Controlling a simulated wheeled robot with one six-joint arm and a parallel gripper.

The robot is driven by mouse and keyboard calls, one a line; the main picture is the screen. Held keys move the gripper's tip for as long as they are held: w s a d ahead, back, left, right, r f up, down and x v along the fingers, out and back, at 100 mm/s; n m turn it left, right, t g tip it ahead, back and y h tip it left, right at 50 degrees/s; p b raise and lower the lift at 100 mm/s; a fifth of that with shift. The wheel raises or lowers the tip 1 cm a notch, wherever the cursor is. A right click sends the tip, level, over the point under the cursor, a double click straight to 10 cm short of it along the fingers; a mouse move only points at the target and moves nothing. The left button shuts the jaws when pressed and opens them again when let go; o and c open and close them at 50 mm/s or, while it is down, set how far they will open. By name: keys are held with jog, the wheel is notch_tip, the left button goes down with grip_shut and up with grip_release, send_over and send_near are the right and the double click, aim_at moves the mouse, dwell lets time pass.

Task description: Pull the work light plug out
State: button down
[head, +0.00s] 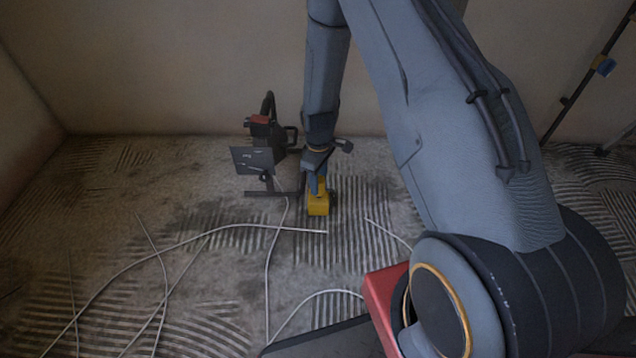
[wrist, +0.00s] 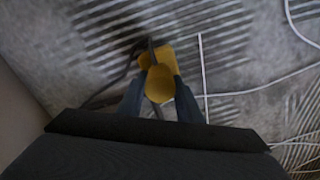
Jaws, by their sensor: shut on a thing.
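A yellow block (head: 318,206), seemingly the socket, stands on the ridged floor just below my gripper (head: 315,184). In the wrist view my gripper (wrist: 158,100) is shut on a rounded yellow plug (wrist: 159,84), one finger on each side. The yellow block (wrist: 190,64) shows behind the plug, and a dark cable runs by it to the left. I cannot tell whether the plug sits in the block or is apart from it. The work light (head: 254,160), a dark flat panel on a low stand, is left of my gripper, partly beside my arm.
Thin pale cables (head: 200,238) lie loosely across the floor in front and to the left. A dark device with a red part (head: 259,119) stands behind the panel near the back wall. A dark pole (head: 585,83) leans at the far right.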

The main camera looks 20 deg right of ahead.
jog(key=shift+r+p, duration=1.5)
jog(key=shift+r, duration=0.25)
jog(key=c, duration=1.3)
grip_release()
jog(key=shift+o, duration=0.2)
jog(key=shift+r, duration=0.1)
notch_tip(320, 180, up, 8)
jog(key=p, duration=0.3)
jog(key=shift+f, duration=0.2)
